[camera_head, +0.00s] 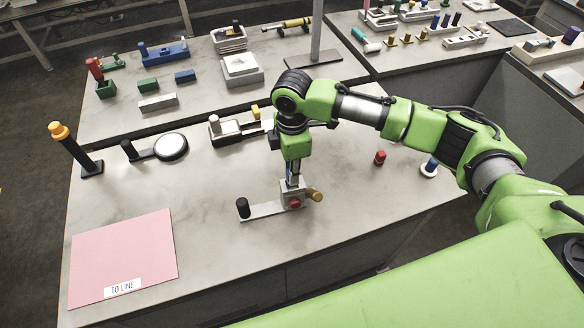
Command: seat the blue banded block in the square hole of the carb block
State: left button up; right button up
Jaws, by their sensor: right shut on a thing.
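The carb block (284,200) is a small grey block on a flat plate near the middle of the front table, with a red round face in front, a brass knob on its right and a black knob at the plate's left end. My right gripper (293,181) points straight down directly over it. It is shut on the blue banded block, of which only a little blue shows between the fingers. The square hole is hidden under the gripper, and I cannot tell how far the block is in it. My left gripper is not in view.
A red peg (380,158) and a blue peg with a white collar (429,167) stand to the right. A pink mat (125,255) lies front left. A black-and-orange post (76,150) and a round dial (171,147) stand at the left. Free tabletop surrounds the carb block.

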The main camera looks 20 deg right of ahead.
dwell(0.6)
jog(key=shift+p, duration=0.5)
dwell(0.4)
jog(key=shift+f+b, duration=0.3)
jog(key=shift+f, duration=0.8)
dwell(1.1)
jog(key=o, duration=1)
jog(key=shift+r, duration=0.1)
